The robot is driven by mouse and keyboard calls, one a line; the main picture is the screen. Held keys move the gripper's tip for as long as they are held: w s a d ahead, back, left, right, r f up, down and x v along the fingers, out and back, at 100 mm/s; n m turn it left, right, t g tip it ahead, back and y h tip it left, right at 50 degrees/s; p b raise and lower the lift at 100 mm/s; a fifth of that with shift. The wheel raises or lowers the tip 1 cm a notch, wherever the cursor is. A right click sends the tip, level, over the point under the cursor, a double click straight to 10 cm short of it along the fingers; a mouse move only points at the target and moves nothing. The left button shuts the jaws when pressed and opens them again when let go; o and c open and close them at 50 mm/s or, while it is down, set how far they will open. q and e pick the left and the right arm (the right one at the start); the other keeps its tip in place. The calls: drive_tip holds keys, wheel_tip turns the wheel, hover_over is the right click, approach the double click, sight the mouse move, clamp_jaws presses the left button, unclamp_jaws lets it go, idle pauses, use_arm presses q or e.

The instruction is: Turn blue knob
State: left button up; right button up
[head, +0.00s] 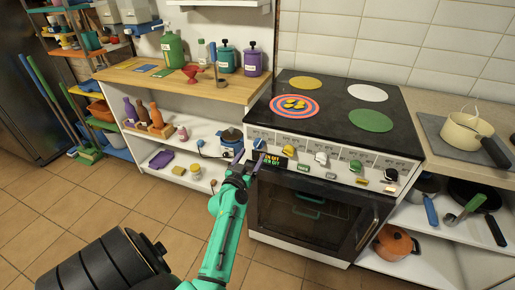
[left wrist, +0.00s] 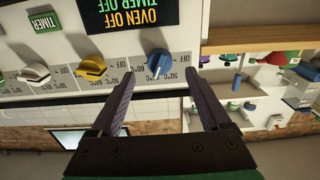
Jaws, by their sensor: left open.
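The blue knob (head: 258,143) is at the left end of the stove's front panel. It also shows in the left wrist view (left wrist: 160,63), with its pale pointer mark and a printed dial around it. My left gripper (head: 255,163) is in front of the panel's left end, by the display (head: 272,158). In the left wrist view my open gripper (left wrist: 160,84) has its two purple fingers spread to either side of the knob's line, with the knob just beyond the tips. Nothing is between the fingers. My right gripper is not in view.
A yellow knob (left wrist: 91,67) and a white knob (left wrist: 35,74) sit beside the blue one. The oven door (head: 310,212) is below the panel. A wooden-topped shelf (head: 222,92) with bottles stands left of the stove. A pot (head: 468,133) stands on the right counter.

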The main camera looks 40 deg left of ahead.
sight(257, 148)
use_arm(q)
drive_tip(key=x, duration=0.5)
drive_tip(key=shift+w+a+f, duration=0.1)
drive_tip(key=shift+w+a, duration=0.05)
drive_tip(key=shift+w, duration=0.1)
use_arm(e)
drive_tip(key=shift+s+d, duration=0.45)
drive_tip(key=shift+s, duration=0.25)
use_arm(q)
drive_tip(key=shift+c, duration=1.3)
clamp_jaws()
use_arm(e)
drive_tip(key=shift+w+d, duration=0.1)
